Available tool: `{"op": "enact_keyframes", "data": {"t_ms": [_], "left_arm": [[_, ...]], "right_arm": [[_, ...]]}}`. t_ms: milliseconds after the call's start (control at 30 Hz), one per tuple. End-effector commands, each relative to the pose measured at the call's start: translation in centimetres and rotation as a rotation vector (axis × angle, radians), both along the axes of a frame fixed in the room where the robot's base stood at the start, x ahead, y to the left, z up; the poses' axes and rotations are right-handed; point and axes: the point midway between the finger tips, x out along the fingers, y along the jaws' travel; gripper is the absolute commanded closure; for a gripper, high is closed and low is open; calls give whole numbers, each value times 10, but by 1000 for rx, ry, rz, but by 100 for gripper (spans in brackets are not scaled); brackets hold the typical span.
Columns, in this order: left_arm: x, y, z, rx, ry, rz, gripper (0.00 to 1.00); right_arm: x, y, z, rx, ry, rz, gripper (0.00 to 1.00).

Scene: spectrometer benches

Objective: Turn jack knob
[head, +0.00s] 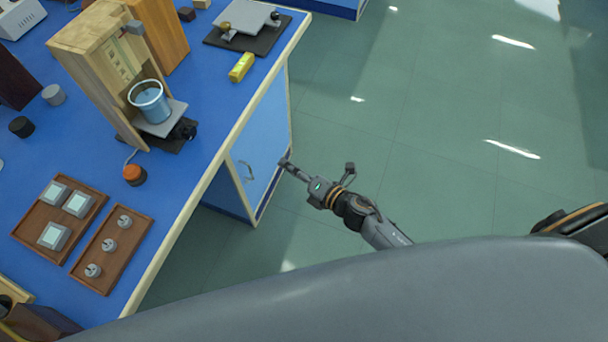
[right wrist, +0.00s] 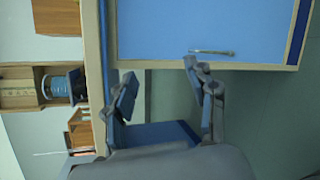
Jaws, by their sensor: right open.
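The lab jack (head: 160,122) stands on the blue bench, with its grey top plate under a glass beaker of blue liquid (head: 150,103), inside an open wooden housing. Its black knob (head: 184,129) sticks out on the side toward the bench edge. My right gripper (head: 318,168) is open and empty, out over the floor past the bench edge, well apart from the knob. In the right wrist view its spread fingers (right wrist: 160,85) show, with the beaker (right wrist: 56,87) beyond to the left. A dark shape beside the beaker may be the knob. My left gripper is not seen.
An orange button (head: 134,174) stands before the jack. Wooden trays with square buttons (head: 30,237) and small knobs (head: 132,236) lie nearer. A yellow block (head: 241,67) lies near the bench edge. The cabinet door (head: 262,140) has a handle. The floor (head: 420,120) is clear.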

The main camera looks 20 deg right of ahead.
Motion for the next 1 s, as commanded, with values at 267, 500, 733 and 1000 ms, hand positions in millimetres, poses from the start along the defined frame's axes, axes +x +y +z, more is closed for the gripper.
{"op": "enact_keyframes", "data": {"t_ms": [267,500,733,1000], "left_arm": [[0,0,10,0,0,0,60],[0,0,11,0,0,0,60],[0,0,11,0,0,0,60],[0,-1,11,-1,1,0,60]], "right_arm": [[-11,-20,-31,118,161,-121,44],[-14,-24,-39,145,196,-150,44],[-14,-24,-39,144,195,-149,44],[-17,-23,-35,117,172,-128,44]]}}
